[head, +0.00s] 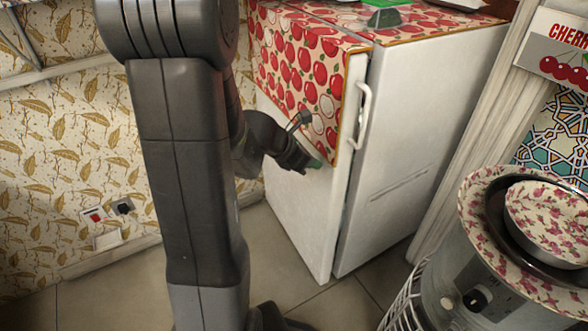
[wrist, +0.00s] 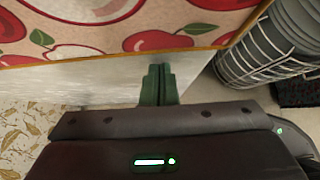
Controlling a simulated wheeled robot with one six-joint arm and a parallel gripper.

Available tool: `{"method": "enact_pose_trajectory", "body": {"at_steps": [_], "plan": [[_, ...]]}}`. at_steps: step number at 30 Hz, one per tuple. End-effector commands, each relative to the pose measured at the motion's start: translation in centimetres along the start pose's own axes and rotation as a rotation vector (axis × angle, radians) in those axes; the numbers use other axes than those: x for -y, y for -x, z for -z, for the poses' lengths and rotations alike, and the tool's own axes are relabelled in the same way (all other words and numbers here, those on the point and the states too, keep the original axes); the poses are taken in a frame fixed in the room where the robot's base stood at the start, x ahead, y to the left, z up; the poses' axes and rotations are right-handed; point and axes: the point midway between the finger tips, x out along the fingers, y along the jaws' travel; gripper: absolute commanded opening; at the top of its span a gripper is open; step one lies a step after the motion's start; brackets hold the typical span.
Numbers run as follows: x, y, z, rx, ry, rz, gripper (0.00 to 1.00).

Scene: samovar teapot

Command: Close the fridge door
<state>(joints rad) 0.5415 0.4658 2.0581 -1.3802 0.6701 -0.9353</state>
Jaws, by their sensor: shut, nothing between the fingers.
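The white fridge (head: 400,150) stands right of centre in the head view. Its door (head: 300,220) has a cloth with red fruit hanging over its upper part. A white handle (head: 363,115) sits near the door's right edge. A narrow dark gap runs between the door edge and the fridge body. My gripper (head: 316,163) is at the door's face, low on the cloth and left of the handle. In the wrist view its green fingers (wrist: 158,82) are together and empty, close to the white face below the cloth hem. I cannot tell whether they touch it.
A patterned bowl (head: 550,215) sits on a grey appliance at the right, beside a white wire rack (head: 405,300). A patterned wall with a socket (head: 95,216) is at the left. Tiled floor (head: 295,270) lies clear in front of the fridge.

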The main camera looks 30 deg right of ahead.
Motion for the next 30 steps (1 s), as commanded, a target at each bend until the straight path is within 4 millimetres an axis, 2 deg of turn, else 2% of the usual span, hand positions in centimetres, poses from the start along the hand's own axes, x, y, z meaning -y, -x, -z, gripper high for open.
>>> {"method": "enact_pose_trajectory", "body": {"at_steps": [3,12,30], "plan": [[0.3,-1.1,-1.0,0.002,0.015,-0.019,0.00],[0.4,-2.3,-2.4,0.003,0.046,-0.047,0.00],[0.4,-2.5,-2.8,0.008,0.051,-0.049,0.00]]}}
